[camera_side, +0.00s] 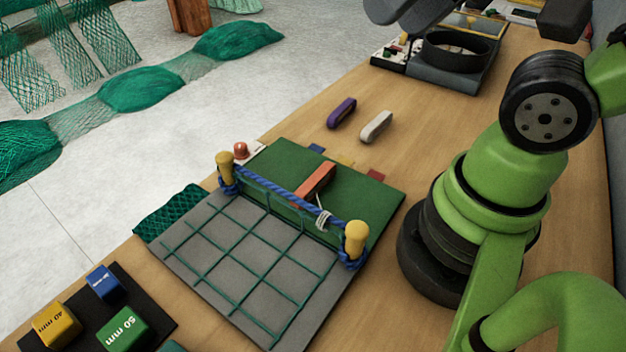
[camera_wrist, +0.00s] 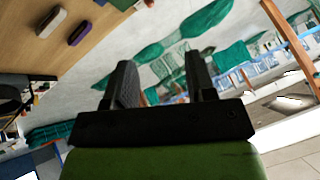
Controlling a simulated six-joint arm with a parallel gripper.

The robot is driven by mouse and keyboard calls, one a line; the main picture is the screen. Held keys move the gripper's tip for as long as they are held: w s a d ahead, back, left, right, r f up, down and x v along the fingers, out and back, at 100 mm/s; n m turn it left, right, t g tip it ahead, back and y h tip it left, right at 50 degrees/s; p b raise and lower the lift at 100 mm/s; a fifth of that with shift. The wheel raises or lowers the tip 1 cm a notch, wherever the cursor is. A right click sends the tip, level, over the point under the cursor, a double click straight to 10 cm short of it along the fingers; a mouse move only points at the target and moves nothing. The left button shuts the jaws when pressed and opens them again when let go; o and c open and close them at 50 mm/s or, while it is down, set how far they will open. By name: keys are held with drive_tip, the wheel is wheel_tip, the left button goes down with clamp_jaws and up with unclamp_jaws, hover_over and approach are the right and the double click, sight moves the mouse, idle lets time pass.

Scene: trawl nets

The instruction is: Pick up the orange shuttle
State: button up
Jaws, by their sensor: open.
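The orange shuttle (camera_side: 316,181) lies on the green mat (camera_side: 360,205) in the side view, just behind the blue rope of the net frame. A white twine loop hangs near its right, by the rope. My gripper (camera_wrist: 160,68) shows in the wrist view with its two dark fingers apart and nothing between them. It points out over the floor, away from the orange shuttle, which is not in the wrist view. In the side view I cannot make out the fingertips clearly.
A purple shuttle (camera_side: 342,112) and a white shuttle (camera_side: 376,126) lie on the wooden table behind the mat. Two yellow posts (camera_side: 355,240) (camera_side: 225,168) hold the rope and net over a grey board (camera_side: 200,255). Mesh gauge blocks (camera_side: 124,327) stand front left. A black ring (camera_side: 456,52) stands at the back.

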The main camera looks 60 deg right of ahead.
drive_tip(key=w+d+f+n+g+h, duration=0.1)
drive_tip(key=w+d+f+n+g, duration=0.15)
drive_tip(key=w+f+n, duration=0.35)
drive_tip(key=n+g+h, duration=0.1)
drive_tip(key=n+g, duration=0.4)
drive_tip(key=n, duration=1)
hover_over(326, 167)
wheel_tip(326, 167, down, 13)
drive_tip(key=shift+n, duration=0.4)
wheel_tip(326, 167, down, 4)
drive_tip(key=shift+d+f, duration=0.15)
drive_tip(key=shift+a+f, duration=0.2)
drive_tip(key=shift+f, duration=3)
clamp_jaws()
